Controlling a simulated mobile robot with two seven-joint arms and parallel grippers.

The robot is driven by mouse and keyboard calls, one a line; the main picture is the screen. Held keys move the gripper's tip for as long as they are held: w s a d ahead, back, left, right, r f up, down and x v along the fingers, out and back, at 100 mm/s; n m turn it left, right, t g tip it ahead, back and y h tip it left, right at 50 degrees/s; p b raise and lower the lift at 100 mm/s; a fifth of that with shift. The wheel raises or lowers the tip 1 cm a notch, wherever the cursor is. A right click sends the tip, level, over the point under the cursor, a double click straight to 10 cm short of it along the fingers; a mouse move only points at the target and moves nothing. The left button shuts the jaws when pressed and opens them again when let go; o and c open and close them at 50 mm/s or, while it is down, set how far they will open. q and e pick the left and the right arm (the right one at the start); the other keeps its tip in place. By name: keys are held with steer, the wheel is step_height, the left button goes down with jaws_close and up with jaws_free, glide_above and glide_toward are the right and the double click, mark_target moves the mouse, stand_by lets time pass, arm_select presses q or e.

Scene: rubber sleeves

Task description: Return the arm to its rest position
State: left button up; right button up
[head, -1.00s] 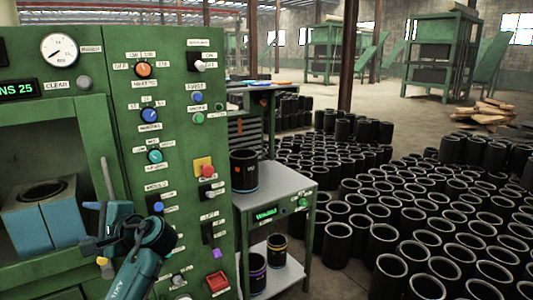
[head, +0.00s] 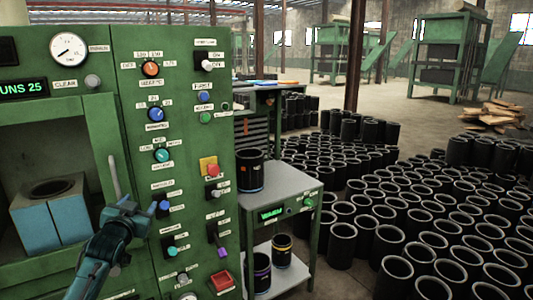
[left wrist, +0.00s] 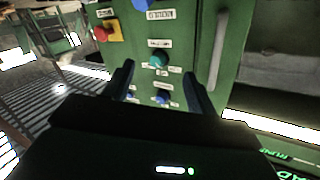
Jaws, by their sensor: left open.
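My left arm comes in at the lower left of the head view, and my left gripper (head: 142,209) is in front of the green machine's control panel (head: 190,120). Its fingers are mostly hidden there by my own wrist. In the left wrist view the two dark fingers (left wrist: 161,90) stand apart with nothing between them. Beyond them is the panel with a teal knob (left wrist: 158,60) and a red button on a yellow plate (left wrist: 107,32). I cannot tell whether the gripper touches the panel. My right gripper is not in view.
The machine's open chamber at left holds a blue block (head: 48,226) with a round opening. A grey side table (head: 290,184) carries a black sleeve (head: 250,172), with two more on its lower shelf. Many black sleeves (head: 395,205) cover the floor at right.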

arm_select(q)
steer(key=s+d+f+m+g+h, duration=0.1)
steer(key=s+d+f, duration=0.35)
steer(key=f, duration=0.25)
steer(key=s+d+f+g+h, duration=0.1)
steer(key=s+d+f, duration=0.2)
steer(key=s+f, duration=0.3)
steer(key=s+d+f+g+h, duration=0.1)
steer(key=s+d+f, duration=0.3)
steer(key=s, duration=0.5)
steer(key=s+d+f+g+h, duration=0.1)
steer(key=s+d+f, duration=0.3)
steer(key=s, duration=0.6)
steer(key=s+d+f+g+h, duration=0.1)
steer(key=s+d+f+g, duration=0.2)
steer(key=s, duration=0.7)
step_height(320, 180, down, 4)
steer(key=shift+s+d+r+n, duration=0.1)
steer(key=shift+s+d+n, duration=0.2)
steer(key=shift+d, duration=0.8)
